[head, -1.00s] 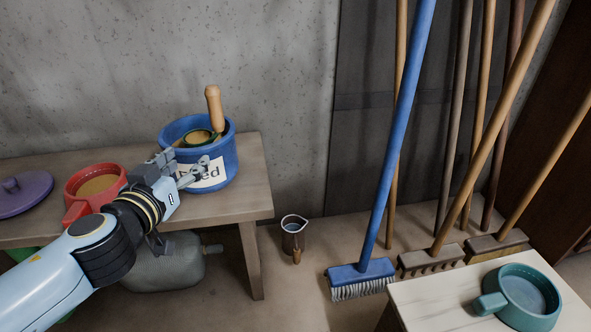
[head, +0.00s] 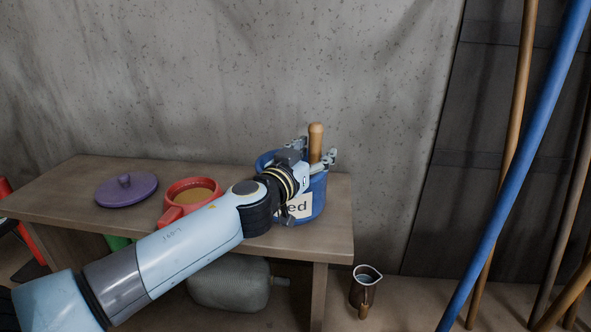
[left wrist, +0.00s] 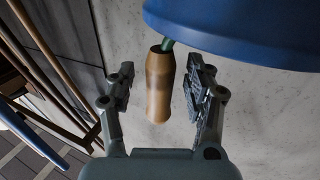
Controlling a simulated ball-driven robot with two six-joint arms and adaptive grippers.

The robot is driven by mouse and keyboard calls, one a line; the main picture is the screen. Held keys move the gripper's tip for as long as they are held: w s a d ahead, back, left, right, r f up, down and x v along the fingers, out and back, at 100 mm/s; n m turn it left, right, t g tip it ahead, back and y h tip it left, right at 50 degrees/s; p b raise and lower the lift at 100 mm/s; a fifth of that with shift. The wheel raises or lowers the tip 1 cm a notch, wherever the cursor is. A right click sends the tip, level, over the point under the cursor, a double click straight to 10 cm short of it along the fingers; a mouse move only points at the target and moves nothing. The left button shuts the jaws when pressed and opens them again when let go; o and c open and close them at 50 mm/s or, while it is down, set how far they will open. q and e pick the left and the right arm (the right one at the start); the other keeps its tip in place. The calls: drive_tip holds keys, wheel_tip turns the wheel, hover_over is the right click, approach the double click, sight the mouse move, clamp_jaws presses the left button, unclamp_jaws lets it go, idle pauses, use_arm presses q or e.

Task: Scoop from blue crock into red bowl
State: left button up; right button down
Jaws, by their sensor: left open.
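The blue crock (head: 318,193) stands at the right end of the bench, partly hidden by my left arm; its rim also shows in the left wrist view (left wrist: 245,30). A scoop's wooden handle (head: 316,142) sticks up out of it. My left gripper (head: 318,151) is open at the crock, its fingers on either side of the handle. In the left wrist view the handle (left wrist: 159,88) stands between the open fingers (left wrist: 160,85), with no clear contact. The red bowl (head: 174,199) holds brownish contents and sits left of the crock. My right gripper is not in view.
A purple lid (head: 127,190) lies at the left on the wooden bench (head: 80,197). A grey container (head: 232,284) is under the bench. A small jug (head: 366,287) stands on the floor. A blue broom handle (head: 520,160) leans at the right.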

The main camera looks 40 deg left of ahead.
use_arm(q)
drive_tip(key=shift+w, duration=0.3)
clamp_jaws()
idle(0.6)
